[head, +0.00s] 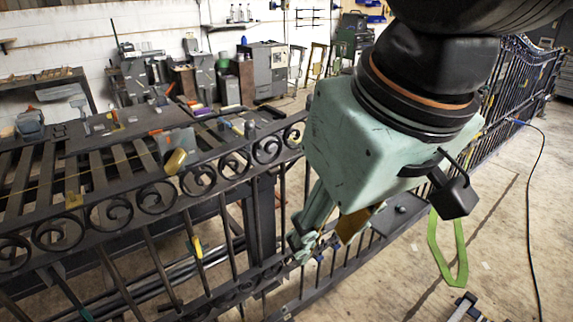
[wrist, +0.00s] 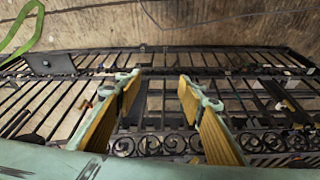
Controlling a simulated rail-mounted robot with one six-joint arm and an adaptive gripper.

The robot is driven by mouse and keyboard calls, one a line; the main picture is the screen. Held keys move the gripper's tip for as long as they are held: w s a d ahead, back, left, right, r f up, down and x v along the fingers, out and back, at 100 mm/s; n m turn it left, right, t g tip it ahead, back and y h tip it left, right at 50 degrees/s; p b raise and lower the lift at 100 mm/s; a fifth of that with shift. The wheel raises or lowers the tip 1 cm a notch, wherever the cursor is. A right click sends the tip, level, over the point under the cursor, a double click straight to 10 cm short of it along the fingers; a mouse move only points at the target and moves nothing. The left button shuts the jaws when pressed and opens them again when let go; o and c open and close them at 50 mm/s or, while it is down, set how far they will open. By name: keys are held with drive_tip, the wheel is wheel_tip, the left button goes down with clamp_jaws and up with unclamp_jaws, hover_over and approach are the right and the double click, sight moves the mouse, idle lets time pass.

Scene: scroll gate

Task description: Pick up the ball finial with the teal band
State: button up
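My gripper (wrist: 160,82) is open and empty in the wrist view, its two tan-padded fingers wide apart above the dark gate. In the head view my gripper (head: 322,240) points down over the gate's lower rail, partly hidden by its own pale green body. I cannot make out a ball finial with a teal band in either view. Small coloured pieces lie near the fingers in the head view, too small to identify. A dark gate with scrolls (head: 198,178) runs across the head view; its scroll row (wrist: 150,144) also shows between the fingers in the wrist view.
A green strap (head: 461,262) hangs at the right, beyond my gripper. A slatted bench (head: 100,165) with tools stands behind the gate at left. A yellow-handled piece (head: 195,246) is among the gate bars. Open concrete floor (head: 500,215) lies at right, with a black cable (head: 530,215).

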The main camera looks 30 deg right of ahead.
drive_tip(key=shift+c, duration=1)
